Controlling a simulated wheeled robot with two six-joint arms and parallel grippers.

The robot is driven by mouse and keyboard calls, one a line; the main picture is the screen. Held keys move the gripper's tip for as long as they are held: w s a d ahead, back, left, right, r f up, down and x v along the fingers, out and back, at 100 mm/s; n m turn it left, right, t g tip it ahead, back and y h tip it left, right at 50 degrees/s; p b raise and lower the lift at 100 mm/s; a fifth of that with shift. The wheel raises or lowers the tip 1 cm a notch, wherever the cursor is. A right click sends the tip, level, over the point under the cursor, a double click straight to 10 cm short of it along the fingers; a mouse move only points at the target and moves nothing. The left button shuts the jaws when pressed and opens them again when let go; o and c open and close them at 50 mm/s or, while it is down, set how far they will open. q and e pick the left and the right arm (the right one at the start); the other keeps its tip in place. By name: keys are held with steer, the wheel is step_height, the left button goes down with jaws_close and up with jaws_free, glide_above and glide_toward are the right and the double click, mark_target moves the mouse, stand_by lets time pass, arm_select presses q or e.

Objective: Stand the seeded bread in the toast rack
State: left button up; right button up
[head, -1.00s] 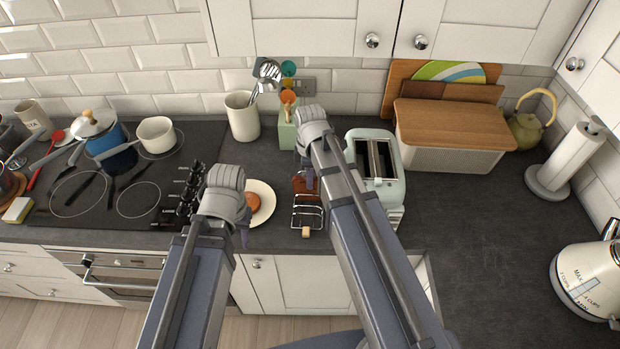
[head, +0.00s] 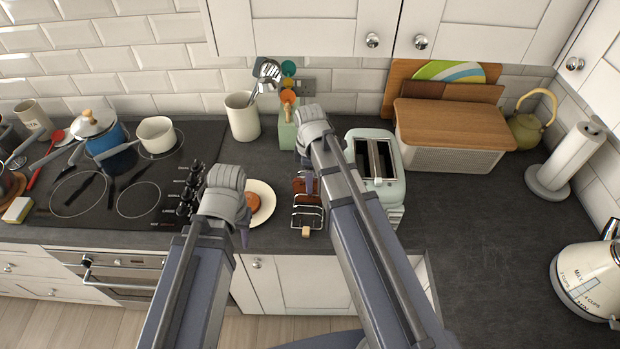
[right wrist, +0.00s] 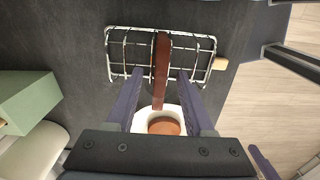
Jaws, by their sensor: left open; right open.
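The wire toast rack (head: 308,212) stands near the worktop's front edge; it also shows in the right wrist view (right wrist: 118,55). A brown slice of bread (right wrist: 162,65) stands on edge in its middle; seeds are too small to make out. My right gripper (right wrist: 160,100) is open above the rack, one finger on each side of the slice with gaps; in the head view its arm partly hides rack and slice. A round brown piece (head: 253,202) lies on a white plate (head: 268,190) left of the rack. My left gripper (head: 244,236) is open and empty at the plate's front.
A pale green toaster (head: 378,165) stands close to the right of the rack. A green block (head: 286,132) and a utensil crock (head: 242,118) stand behind. The hob (head: 120,185) lies left. The worktop (head: 480,220) at right is clear up to the kettle (head: 590,280).

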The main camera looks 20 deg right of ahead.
arm_select(q)
step_height(320, 180, up, 13)
steer(key=p, duration=1.2)
steer(key=shift+f, duration=0.15)
arm_select(e)
step_height(320, 180, up, 13)
arm_select(q)
steer(key=shift+f, duration=0.1)
arm_select(e)
steer(key=shift+f, duration=0.25)
arm_select(q)
step_height(320, 180, down, 15)
steer(key=b, duration=1.5)
arm_select(e)
steer(key=s+a+f+m+h, duration=0.1)
steer(key=s+a+f+m, duration=0.9)
steer(key=s+f, duration=0.4)
steer(key=shift+a+f, duration=0.45)
steer(key=shift+f, duration=0.05)
